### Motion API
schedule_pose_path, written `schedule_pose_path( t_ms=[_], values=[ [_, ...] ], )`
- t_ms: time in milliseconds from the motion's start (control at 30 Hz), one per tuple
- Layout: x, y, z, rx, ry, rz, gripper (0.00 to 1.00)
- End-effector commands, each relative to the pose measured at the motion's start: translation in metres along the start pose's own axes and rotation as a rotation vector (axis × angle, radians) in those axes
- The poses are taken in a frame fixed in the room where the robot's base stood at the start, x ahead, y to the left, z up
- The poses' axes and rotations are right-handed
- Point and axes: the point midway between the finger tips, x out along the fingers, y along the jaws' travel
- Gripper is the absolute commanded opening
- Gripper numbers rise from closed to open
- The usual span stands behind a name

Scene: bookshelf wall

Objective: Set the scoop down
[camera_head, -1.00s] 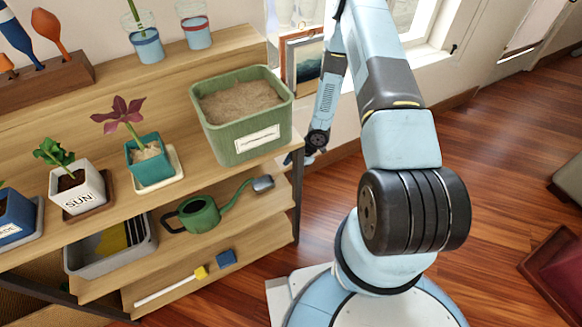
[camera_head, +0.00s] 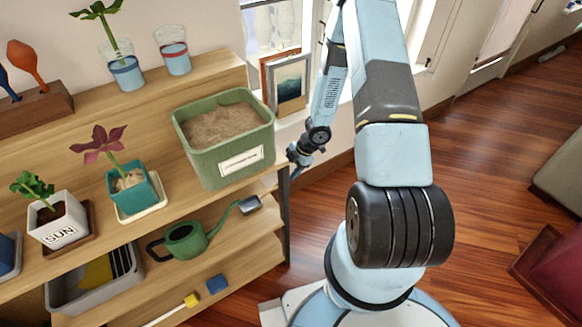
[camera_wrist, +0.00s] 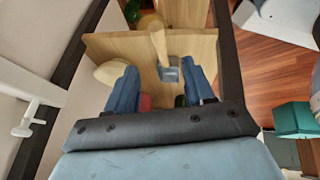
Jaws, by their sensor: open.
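My gripper (camera_head: 299,157) is just right of the shelf's end, beside the green planter box (camera_head: 228,150) full of soil. In the wrist view its two blue fingers (camera_wrist: 160,88) stand apart. A pale stick-like handle (camera_wrist: 156,38) with a small grey square end (camera_wrist: 168,73) shows beyond and between the fingertips, over a wooden board. It may be the scoop, but I cannot tell for sure. No scoop is clearly visible at my gripper in the head view. Whether the fingers touch the handle cannot be told.
The shelf holds a teal pot (camera_head: 133,188), a white SUN pot (camera_head: 62,220) and glasses. A green watering can (camera_head: 187,240) and a grey bin (camera_head: 92,283) are on a lower shelf. A framed picture (camera_head: 289,82) stands behind. Open floor (camera_head: 490,150) lies right.

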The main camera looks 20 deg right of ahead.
Motion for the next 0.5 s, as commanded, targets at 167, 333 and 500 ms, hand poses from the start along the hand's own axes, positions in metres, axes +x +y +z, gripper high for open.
schedule_pose_path(
  t_ms=[167, 333, 500],
  values=[
    [-0.014, 0.000, -0.001, -0.001, 0.001, 0.000, 0.53],
    [-0.017, 0.000, -0.001, 0.000, 0.001, -0.001, 0.53],
    [-0.031, 0.010, 0.002, 0.018, -0.040, 0.014, 0.53]
  ],
)
